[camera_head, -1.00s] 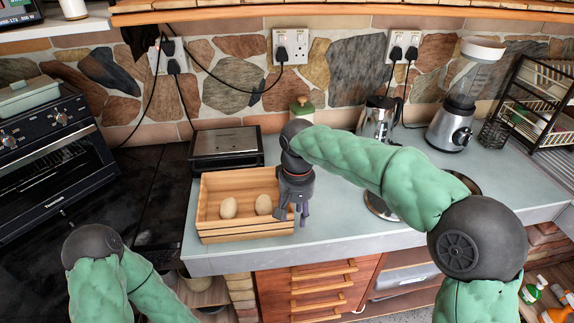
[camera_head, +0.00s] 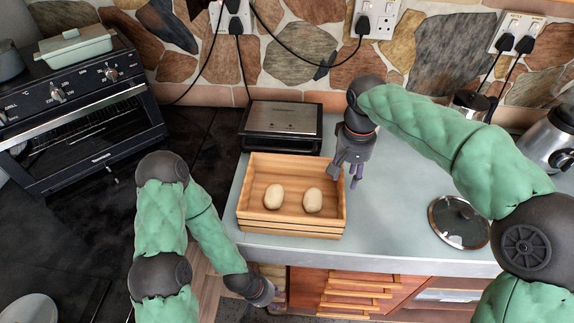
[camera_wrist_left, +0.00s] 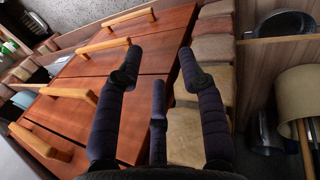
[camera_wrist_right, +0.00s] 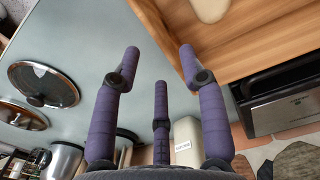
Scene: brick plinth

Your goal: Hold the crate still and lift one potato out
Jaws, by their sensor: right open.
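The wooden crate (camera_head: 290,228) stands on the grey counter. Two pale potatoes lie apart inside it, a left one (camera_head: 274,196) and a right one (camera_head: 313,200). My right gripper (camera_head: 350,178) is open and empty at the crate's right wall. In the right wrist view its spread fingers (camera_wrist_right: 160,58) are near the crate's rim (camera_wrist_right: 168,62), one over the crate side and one over the counter; contact cannot be told. A potato (camera_wrist_right: 210,8) shows at the top there. My left gripper (camera_head: 262,292) is low in front of the counter edge. Its fingers (camera_wrist_left: 158,62) are spread and empty, facing the drawers.
A black and silver appliance (camera_head: 283,126) sits right behind the crate. A glass lid (camera_head: 459,222) lies on the counter to the right. A toaster oven (camera_head: 85,100) stands at the left. The counter between crate and lid is clear.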

